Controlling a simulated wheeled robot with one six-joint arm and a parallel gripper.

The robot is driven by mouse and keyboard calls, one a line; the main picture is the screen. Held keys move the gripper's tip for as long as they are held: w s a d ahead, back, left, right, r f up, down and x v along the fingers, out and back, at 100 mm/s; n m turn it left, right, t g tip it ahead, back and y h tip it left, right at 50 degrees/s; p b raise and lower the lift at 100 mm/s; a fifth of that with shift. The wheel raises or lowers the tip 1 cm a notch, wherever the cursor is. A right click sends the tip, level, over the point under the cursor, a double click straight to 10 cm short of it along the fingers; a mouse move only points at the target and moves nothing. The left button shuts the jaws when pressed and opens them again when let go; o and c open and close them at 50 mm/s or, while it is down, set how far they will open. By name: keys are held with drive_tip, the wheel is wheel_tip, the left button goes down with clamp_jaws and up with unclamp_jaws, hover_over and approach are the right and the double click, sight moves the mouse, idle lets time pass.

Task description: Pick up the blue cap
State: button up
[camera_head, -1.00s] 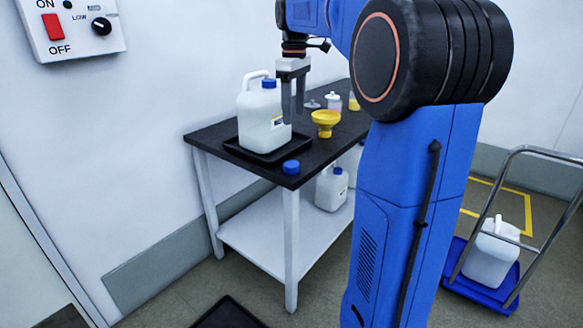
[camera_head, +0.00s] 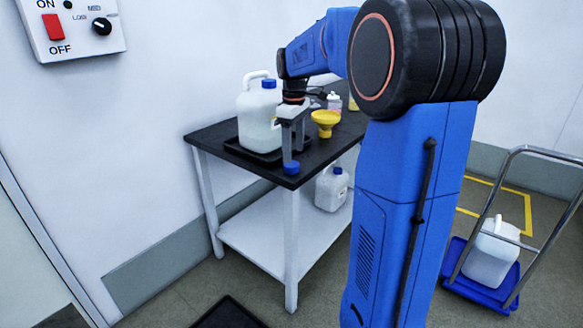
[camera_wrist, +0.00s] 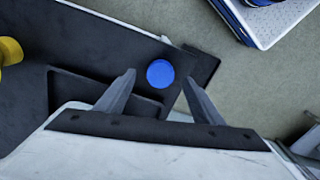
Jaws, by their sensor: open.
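The blue cap (camera_head: 291,168) lies on the black tabletop (camera_head: 222,134) near its front corner. In the wrist view the blue cap (camera_wrist: 160,73) shows as a round disc between and slightly beyond the two fingertips. My gripper (camera_head: 292,155) points down over the cap, its fingers at about the cap's height in the head view. It is open and empty, and in the wrist view its fingers (camera_wrist: 158,74) stand apart on either side of the cap. Whether a finger touches the cap cannot be told.
A white jug (camera_head: 258,112) with a blue lid stands in a black tray (camera_head: 236,150) behind the gripper. A yellow funnel (camera_head: 325,120) and small bottles (camera_head: 334,101) stand farther back. A jug (camera_head: 331,190) is on the lower shelf. A cart (camera_head: 462,282) holds another jug at right.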

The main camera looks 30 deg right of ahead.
sight(293, 164)
drive_tip(key=shift+a+f, duration=0.1)
drive_tip(key=shift+f, duration=2.3)
drive_tip(key=shift+c, duration=0.2)
drive_tip(key=c, duration=1.1)
